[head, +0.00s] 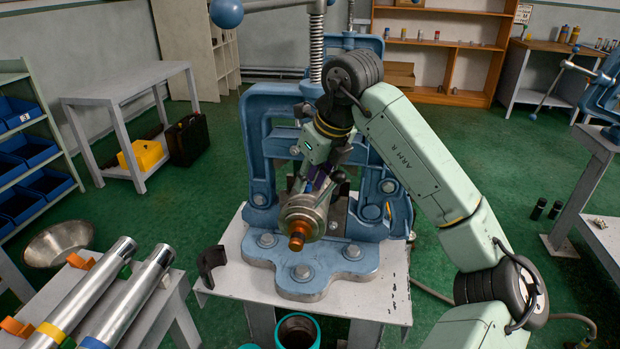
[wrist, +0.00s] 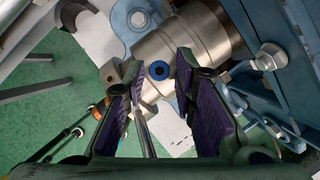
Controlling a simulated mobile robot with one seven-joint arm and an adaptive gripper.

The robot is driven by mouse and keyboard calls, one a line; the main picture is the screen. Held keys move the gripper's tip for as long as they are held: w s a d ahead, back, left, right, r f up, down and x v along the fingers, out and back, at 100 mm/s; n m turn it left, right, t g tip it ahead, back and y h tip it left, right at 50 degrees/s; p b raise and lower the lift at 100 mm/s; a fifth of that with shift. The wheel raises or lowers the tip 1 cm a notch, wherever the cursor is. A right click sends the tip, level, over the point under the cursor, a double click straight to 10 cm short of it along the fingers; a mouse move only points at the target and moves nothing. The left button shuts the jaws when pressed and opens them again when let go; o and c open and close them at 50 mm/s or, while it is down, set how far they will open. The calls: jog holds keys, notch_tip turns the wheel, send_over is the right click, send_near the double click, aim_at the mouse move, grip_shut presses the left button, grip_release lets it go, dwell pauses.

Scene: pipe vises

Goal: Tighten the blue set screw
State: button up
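The blue set screw (wrist: 158,70) is a round blue head with a dark centre, set in the side of a metal collar (wrist: 195,40). My gripper (wrist: 156,78) has two purple-padded fingers, set apart, one on each side of the screw in the wrist view. I see nothing clamped between the pads, and I cannot tell how far the tips are from the screw. A thin grey bar shows between the fingers, nearer the left one. In the head view my gripper (head: 316,184) is above the collar (head: 303,211), hiding the screw. The collar sits in the blue pipe vise (head: 264,130).
An orange-brown end piece (head: 298,233) sticks out of the collar. The vise stands on a grey table (head: 228,275). Two metal pipes (head: 125,300) lie on a stand at the left. A bolt and nut (wrist: 268,57) on the blue frame are close to the right finger.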

jog(key=shift+o, duration=0.8)
jog(key=v, duration=1.2)
jog(key=shift+a, duration=0.15)
